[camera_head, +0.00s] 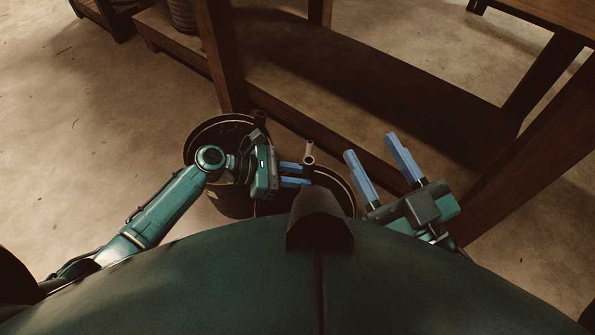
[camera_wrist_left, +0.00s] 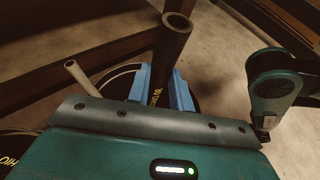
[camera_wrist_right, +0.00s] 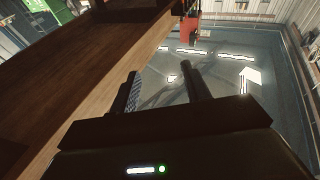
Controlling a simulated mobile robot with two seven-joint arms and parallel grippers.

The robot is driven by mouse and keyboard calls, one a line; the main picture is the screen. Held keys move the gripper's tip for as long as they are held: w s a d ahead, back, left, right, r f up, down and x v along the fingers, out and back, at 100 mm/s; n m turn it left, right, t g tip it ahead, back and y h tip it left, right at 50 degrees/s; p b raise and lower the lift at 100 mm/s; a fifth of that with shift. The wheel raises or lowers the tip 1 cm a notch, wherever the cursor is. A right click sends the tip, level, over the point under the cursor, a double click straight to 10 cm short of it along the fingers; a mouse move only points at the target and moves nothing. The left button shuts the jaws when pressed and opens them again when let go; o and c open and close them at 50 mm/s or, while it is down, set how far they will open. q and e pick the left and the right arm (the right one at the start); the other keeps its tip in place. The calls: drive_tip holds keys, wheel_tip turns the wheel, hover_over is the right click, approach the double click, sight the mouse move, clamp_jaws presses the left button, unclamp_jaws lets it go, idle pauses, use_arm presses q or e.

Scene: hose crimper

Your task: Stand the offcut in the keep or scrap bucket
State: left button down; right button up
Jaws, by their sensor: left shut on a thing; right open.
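My left gripper (camera_head: 307,174) is shut on a dark hose piece (camera_wrist_left: 172,45), the offcut. In the left wrist view it stands roughly upright between the blue fingers, its open end up and its lower end hidden. The fingers are over the right bucket (camera_head: 350,190), whose rim shows behind the hose. I cannot tell whether the hose touches the bucket's floor. A second bucket (camera_head: 232,205) stands to the left, partly under my left arm. I cannot read which is keep or scrap. My right gripper (camera_head: 371,147) is open and empty, right of the buckets.
A thin tan hose (camera_wrist_left: 82,78) stands left of the held piece in the left wrist view. A wooden bench with a low shelf (camera_head: 340,70) and a leg (camera_head: 220,55) lies just beyond the buckets. Open floor (camera_head: 90,120) lies to the left.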

use_arm(q)
wheel_tip(320, 180, down, 6)
drive_tip(key=b, duration=0.3)
drive_tip(key=shift+r, duration=0.2)
use_arm(e)
drive_tip(key=r+n+t+y, duration=0.1)
drive_tip(key=r, duration=0.1)
drive_tip(key=w+r+n+y, duration=0.1)
drive_tip(key=r+n+y, duration=0.1)
drive_tip(key=shift+d+r+t, duration=0.15)
drive_tip(key=shift+t, duration=0.25)
drive_tip(key=shift+w+r+n, duration=0.1)
drive_tip(key=shift+r+n, duration=0.1)
drive_tip(key=shift+n, duration=0.1)
